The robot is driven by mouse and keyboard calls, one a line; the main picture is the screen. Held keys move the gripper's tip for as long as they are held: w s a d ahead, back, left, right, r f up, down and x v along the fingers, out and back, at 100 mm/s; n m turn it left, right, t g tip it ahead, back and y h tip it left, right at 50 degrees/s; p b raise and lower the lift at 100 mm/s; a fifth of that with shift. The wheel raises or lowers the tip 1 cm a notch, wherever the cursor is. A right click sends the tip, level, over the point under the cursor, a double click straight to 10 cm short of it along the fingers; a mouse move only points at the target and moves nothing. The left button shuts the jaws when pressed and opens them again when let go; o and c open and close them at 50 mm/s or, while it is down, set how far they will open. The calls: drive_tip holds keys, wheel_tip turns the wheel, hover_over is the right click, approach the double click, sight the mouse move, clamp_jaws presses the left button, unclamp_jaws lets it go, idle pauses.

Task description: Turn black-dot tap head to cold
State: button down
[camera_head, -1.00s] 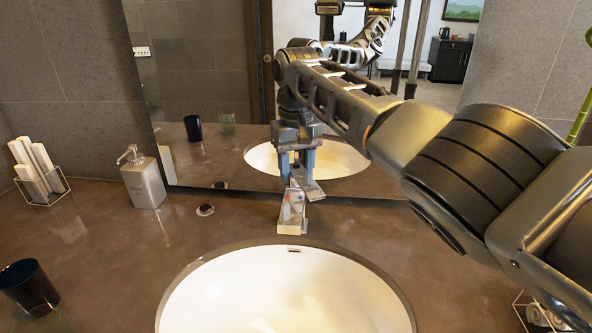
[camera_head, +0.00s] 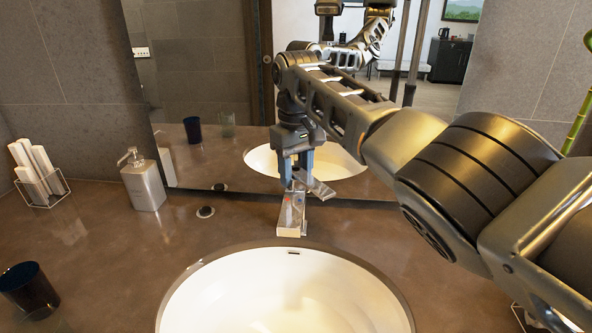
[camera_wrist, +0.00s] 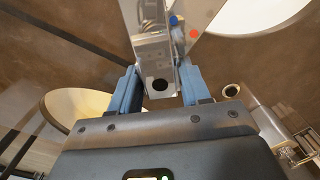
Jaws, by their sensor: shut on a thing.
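The metal tap (camera_head: 291,215) stands behind the basin, its spout toward the bowl. In the wrist view its head (camera_wrist: 161,68) bears a black dot (camera_wrist: 158,85) and sits between the blue fingers. A blue dot (camera_wrist: 174,20) and a red dot (camera_wrist: 194,34) show on the tap beyond the head. My gripper (camera_head: 298,178) reaches down over the tap from above and is shut on the tap head. It also shows in the wrist view (camera_wrist: 162,88). The fingers partly hide the head in the head view.
The white basin (camera_head: 285,300) lies in front of the tap. A mirror (camera_head: 210,150) stands close behind. A soap dispenser (camera_head: 143,180), a round drain-like fitting (camera_head: 205,211), a rack of white rolls (camera_head: 40,175) and a dark cup (camera_head: 29,289) are on the left.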

sight(296, 170)
drive_tip(key=c, duration=0.5)
unclamp_jaws()
drive_tip(key=shift+r+b, duration=0.6)
drive_tip(key=shift+r, duration=3.35)
drive_tip(key=shift+f, duration=0.1)
